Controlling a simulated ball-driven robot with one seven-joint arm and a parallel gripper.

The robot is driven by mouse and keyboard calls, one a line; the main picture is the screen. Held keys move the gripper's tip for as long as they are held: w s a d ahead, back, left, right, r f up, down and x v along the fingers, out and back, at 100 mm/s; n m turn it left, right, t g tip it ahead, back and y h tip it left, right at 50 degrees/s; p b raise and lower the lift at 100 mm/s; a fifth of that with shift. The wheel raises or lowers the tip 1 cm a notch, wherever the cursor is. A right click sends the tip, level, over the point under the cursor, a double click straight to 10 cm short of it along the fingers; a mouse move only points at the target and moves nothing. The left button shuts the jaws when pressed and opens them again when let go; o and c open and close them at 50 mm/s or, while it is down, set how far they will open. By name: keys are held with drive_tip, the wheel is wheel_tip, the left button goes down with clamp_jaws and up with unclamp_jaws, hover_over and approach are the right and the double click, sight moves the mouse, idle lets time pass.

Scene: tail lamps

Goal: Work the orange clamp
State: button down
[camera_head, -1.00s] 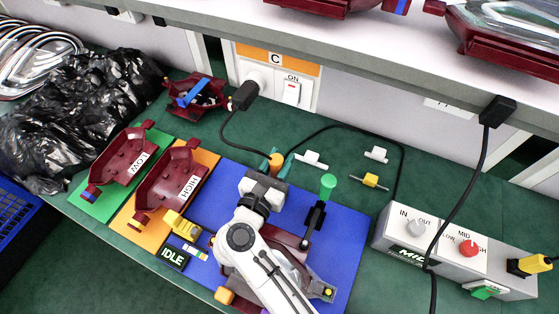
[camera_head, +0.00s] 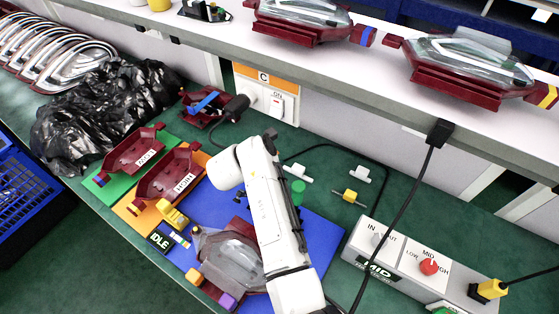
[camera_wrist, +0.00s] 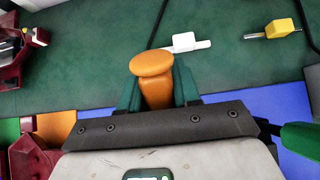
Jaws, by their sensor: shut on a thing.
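In the wrist view, an orange clamp handle (camera_wrist: 152,63) with a rounded top stands between the teal fingers of my gripper (camera_wrist: 157,88). The fingers are shut on it, one on each side. In the head view my white arm hides the gripper and this handle. The blue fixture board (camera_head: 325,240) holds a dark red lamp housing with a clear lens (camera_head: 232,262). A green-topped clamp (camera_head: 297,187) stands right of my arm; part of it shows dark green in the wrist view (camera_wrist: 300,138). A yellow-orange knob (camera_head: 193,276) and a purple knob (camera_head: 227,300) are at the near edge.
Red housings lie on the green LOW mat (camera_head: 108,183) and orange HIGH mat (camera_head: 138,208). An IDLE display (camera_head: 160,239) is beside the board. A grey control box (camera_head: 400,262) with knobs stands at right. A shelf (camera_head: 400,115) with lamps overhangs the bench. Black cables cross behind.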

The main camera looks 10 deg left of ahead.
drive_tip(key=shift+w+d+f+g+y, duration=0.1)
drive_tip(key=shift+w+f+g+y, duration=0.15)
drive_tip(key=shift+f+g, duration=0.35)
drive_tip(key=shift+w+d+f+g+y, duration=0.15)
drive_tip(key=shift+f+g+y, duration=0.2)
drive_tip(key=shift+g, duration=0.45)
drive_tip(key=shift+a+f, duration=0.1)
drive_tip(key=shift+f, duration=0.05)
drive_tip(key=c, duration=0.9)
unclamp_jaws()
drive_tip(key=shift+p, duration=0.3)
drive_tip(key=p+v, duration=0.1)
drive_tip(key=v, duration=0.9)
drive_tip(key=shift+s+a+r, duration=0.1)
drive_tip(key=shift+a+r, duration=0.05)
drive_tip(key=shift+r, duration=0.2)
